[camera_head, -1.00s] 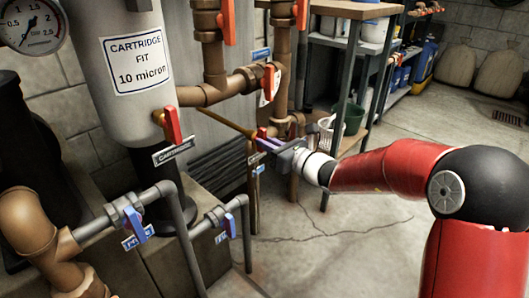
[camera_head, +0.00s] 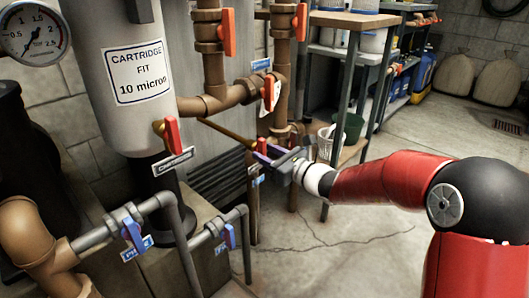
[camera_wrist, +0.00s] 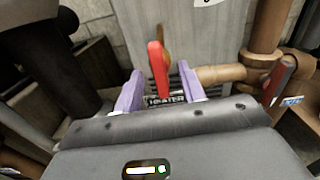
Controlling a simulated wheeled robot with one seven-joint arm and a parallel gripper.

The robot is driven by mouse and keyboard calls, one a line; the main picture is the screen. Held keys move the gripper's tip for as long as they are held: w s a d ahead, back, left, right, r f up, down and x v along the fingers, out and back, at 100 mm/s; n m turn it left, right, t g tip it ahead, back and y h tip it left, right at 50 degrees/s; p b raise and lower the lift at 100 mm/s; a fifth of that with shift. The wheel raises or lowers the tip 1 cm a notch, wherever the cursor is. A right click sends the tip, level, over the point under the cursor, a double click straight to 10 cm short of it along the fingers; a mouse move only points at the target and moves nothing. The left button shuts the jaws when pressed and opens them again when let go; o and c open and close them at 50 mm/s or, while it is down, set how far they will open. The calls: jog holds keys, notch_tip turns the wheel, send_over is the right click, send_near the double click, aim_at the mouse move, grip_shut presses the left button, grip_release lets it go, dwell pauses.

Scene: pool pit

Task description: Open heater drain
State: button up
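The heater drain valve has a red lever handle (camera_wrist: 158,66) that stands nearly upright in the wrist view. A dark plate reading HEATER (camera_wrist: 166,100) sits just below it, partly hidden. My gripper (camera_wrist: 160,85) is open, with one purple finger on each side of the red lever and visible space between. I cannot tell how deep the lever sits between the fingers. In the head view my gripper (camera_head: 262,152) reaches left to a small red handle (camera_head: 262,145) on a brass pipe, which it partly hides.
Close by are the cartridge filter (camera_head: 135,75) with its red valve handle (camera_head: 172,132), two blue-handled valves (camera_head: 132,232) (camera_head: 228,235) and brown pipes (camera_head: 213,65) with red levers. A shelf (camera_head: 350,20) stands behind. The floor (camera_head: 330,250) at the lower middle is clear.

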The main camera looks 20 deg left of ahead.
jog(key=v, duration=0.7)
dwell(0.3)
jog(key=s+d+n+g+h, duration=0.2)
jog(key=s+d+n+h, duration=0.15)
jog(key=s+n, duration=0.3)
jog(key=s+d+n+g+h, duration=0.2)
jog(key=s+d+n+g, duration=0.15)
jog(key=s+n, duration=0.35)
jog(key=s+d+n+t+h, duration=0.2)
jog(key=s+d+n+h, duration=0.35)
jog(key=d, duration=0.65)
jog(key=s+d+n+t+h, duration=0.3)
jog(key=s+d+h, duration=0.4)
jog(key=d, duration=0.6)
notch_tip(320, 180, up, 12)
jog(key=s+y+p, duration=0.1)
jog(key=p, duration=1.2)
jog(key=shift+a+r+g, duration=0.25)
jog(key=shift+a+g, duration=0.05)
jog(key=shift+g, duration=0.05)
